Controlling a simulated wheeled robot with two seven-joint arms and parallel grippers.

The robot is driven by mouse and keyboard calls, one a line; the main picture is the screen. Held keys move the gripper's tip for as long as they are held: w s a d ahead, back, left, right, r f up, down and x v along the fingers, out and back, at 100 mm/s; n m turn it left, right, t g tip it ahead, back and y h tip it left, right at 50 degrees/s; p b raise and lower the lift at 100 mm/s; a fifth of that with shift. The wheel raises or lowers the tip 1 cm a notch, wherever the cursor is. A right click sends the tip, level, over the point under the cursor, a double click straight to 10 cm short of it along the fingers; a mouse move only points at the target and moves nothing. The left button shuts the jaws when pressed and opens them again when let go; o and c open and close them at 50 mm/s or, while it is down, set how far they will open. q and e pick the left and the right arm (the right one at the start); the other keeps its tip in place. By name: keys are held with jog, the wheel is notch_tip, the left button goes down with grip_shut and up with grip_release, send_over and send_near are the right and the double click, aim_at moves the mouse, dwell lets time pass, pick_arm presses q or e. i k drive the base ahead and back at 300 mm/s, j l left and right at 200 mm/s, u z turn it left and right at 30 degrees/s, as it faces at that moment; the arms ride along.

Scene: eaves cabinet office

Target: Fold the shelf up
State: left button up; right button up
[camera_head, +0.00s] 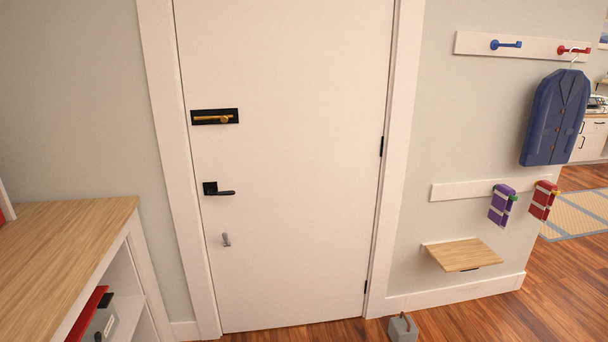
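A small wooden shelf (463,255) sticks out flat from the wall at the lower right, low above the floor. Its top is light wood and bare. A white strip runs along its wall side, and a small dark part shows under its front edge. The shelf stands right of the white door, below the hanging purple and red items. Neither of my grippers is in view.
A wooden-topped cabinet (60,250) fills the lower left. A grey block (402,328) stands on the floor by the door. A blue jacket (556,117), purple item (502,204) and red item (542,200) hang right.

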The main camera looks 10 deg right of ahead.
aim_at(472, 253)
jog(key=i+z, duration=0.3)
jog(key=i, duration=0.15)
jog(key=i+j+z, duration=0.1)
jog(key=i+z, duration=0.2)
jog(key=i, duration=0.15)
jog(key=i+j+z, duration=0.3)
jog(key=i, duration=0.15)
jog(key=i+j+z, duration=0.55)
jog(key=i+z, duration=0.15)
jog(key=i+j+z, duration=0.4)
jog(key=i, duration=0.05)
